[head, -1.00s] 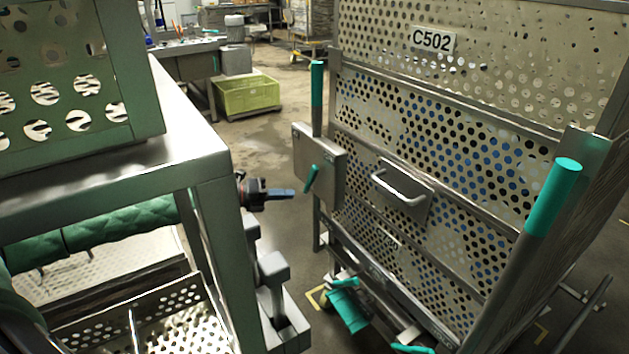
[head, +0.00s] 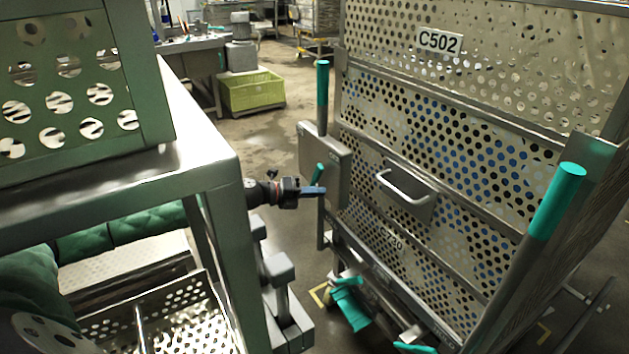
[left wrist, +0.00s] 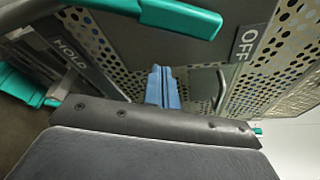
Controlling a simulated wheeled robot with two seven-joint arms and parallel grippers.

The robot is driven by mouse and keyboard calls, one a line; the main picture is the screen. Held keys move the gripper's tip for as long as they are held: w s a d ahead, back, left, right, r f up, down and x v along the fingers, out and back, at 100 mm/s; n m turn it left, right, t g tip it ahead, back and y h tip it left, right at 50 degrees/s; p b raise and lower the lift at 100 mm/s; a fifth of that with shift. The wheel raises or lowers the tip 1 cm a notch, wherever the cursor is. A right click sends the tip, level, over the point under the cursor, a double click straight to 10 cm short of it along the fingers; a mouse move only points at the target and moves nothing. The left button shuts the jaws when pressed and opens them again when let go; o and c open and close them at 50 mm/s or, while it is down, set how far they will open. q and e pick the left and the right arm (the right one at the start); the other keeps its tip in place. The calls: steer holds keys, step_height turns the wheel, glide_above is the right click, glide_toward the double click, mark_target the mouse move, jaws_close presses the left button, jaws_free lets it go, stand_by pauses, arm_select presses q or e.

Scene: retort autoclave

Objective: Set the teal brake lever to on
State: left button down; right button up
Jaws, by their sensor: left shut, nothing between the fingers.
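The teal brake lever (head: 319,173) sticks out from a grey metal box (head: 337,170) on the left side of the perforated cart. In the left wrist view the lever (left wrist: 180,17) crosses the top, in front of a dark plate. My left gripper (head: 314,190) is shut and empty. Its blue fingertips (left wrist: 163,87) are at the lever's lower end in the head view; I cannot tell whether they touch it. My right gripper is not in view.
The perforated cart (head: 440,75), marked C502, has teal-gripped upright posts and a silver handle (head: 403,190). A green-grey metal frame (head: 215,160) stands close on the left, around my arm. A yellow-green crate (head: 252,93) sits on the floor behind.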

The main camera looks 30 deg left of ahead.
mark_target(315, 180)
arm_select(q)
steer(key=shift+w+a+r, duration=0.4)
steer(key=shift+w+a, duration=0.05)
steer(key=shift+w, duration=0.3)
steer(key=shift+w+a+r, duration=0.35)
steer(key=shift+w+a, duration=0.1)
steer(key=shift+w, duration=0.25)
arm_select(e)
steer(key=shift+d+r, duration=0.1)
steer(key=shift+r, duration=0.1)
arm_select(q)
steer(key=shift+w, duration=0.1)
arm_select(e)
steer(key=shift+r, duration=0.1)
